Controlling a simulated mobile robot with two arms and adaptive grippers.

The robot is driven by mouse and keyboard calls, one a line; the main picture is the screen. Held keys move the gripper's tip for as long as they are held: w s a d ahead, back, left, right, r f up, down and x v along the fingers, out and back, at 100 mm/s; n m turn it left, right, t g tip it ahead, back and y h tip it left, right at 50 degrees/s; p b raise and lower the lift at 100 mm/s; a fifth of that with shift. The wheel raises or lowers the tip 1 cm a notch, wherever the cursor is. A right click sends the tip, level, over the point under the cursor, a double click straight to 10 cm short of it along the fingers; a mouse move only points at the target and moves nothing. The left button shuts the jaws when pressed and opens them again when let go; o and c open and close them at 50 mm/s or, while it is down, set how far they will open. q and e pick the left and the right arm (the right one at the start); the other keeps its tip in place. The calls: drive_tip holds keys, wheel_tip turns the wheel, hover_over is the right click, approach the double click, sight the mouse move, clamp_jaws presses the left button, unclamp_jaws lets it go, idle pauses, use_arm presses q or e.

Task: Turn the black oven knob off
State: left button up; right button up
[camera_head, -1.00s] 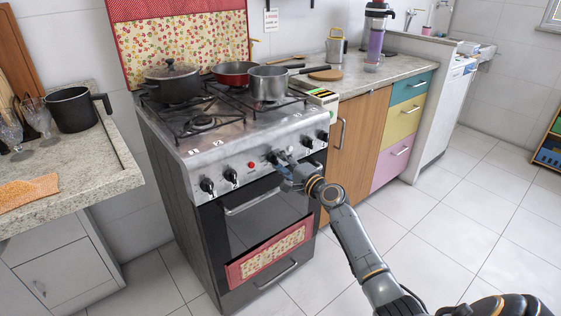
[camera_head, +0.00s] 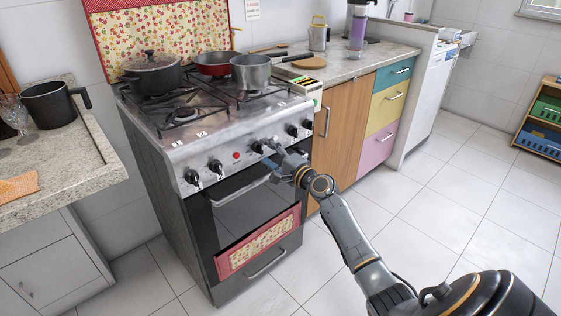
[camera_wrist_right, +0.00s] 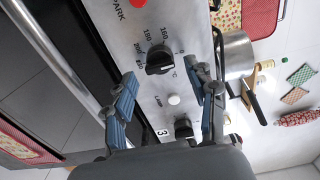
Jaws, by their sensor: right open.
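The black oven knob (camera_wrist_right: 160,57) is on the stove's metal front panel. In the right wrist view, temperature numbers and a °C mark surround it. In the head view the knob (camera_head: 257,147) shows just left of my right gripper (camera_head: 270,152). My right gripper (camera_wrist_right: 161,71) is open, with one blue-grey fingertip on each side of the knob in the wrist view. I see no clear contact with the knob. My left gripper is not in view.
The panel also has a red button (camera_head: 236,155) and other black knobs (camera_head: 215,166). The oven door handle (camera_head: 240,191) is below. Pots, including a steel pan (camera_head: 251,72), stand on the stove top. The floor (camera_head: 420,215) at right is clear.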

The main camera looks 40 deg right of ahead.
drive_tip(key=s, duration=1)
drive_tip(key=shift+s+d, duration=0.35)
drive_tip(key=shift+d, duration=0.05)
